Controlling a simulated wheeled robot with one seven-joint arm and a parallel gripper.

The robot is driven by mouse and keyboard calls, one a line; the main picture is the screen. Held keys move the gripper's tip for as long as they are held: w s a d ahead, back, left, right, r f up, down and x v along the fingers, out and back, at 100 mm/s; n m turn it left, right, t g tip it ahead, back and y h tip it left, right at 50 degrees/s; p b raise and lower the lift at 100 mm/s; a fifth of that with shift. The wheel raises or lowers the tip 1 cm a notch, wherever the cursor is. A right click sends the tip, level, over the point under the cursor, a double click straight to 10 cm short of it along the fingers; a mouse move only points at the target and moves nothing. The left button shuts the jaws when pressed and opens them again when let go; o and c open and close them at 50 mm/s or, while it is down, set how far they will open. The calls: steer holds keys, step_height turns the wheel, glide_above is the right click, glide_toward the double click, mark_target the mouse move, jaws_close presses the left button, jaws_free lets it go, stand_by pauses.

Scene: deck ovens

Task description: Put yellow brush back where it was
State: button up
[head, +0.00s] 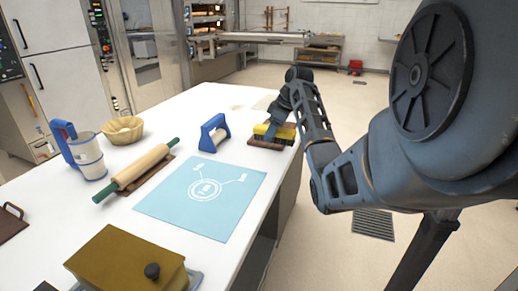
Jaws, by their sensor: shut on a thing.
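The yellow brush (266,131) has a yellow top and a brown lower part. My gripper (274,124) is shut on the brush from above. The brush is on or just above a brown base at the table's right edge; I cannot tell whether it touches. My arm comes in from the right and hides part of the far side of the brush.
A blue-handled tool (214,135) stands left of the brush. A light blue mat (203,192) lies nearer. A rolling pin (137,168), a jug (84,152), a basket (123,130) and a brown box (122,262) are on the table. Open floor lies right of the table.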

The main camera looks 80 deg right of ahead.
mark_target(261, 135)
steer(key=w+f, duration=0.2)
steer(key=w, duration=0.1)
steer(key=w+a, duration=0.1)
steer(key=shift+w+f+p, duration=0.3)
steer(key=shift+f+p, duration=0.05)
steer(key=shift+f, duration=0.05)
steer(key=shift+f+p, duration=0.35)
steer(key=shift+f, duration=1.7)
steer(key=shift+f, duration=0.15)
steer(key=o, duration=1)
steer(key=b+v, duration=0.1)
steer(key=v, duration=1.1)
steer(key=shift+w+d, duration=0.1)
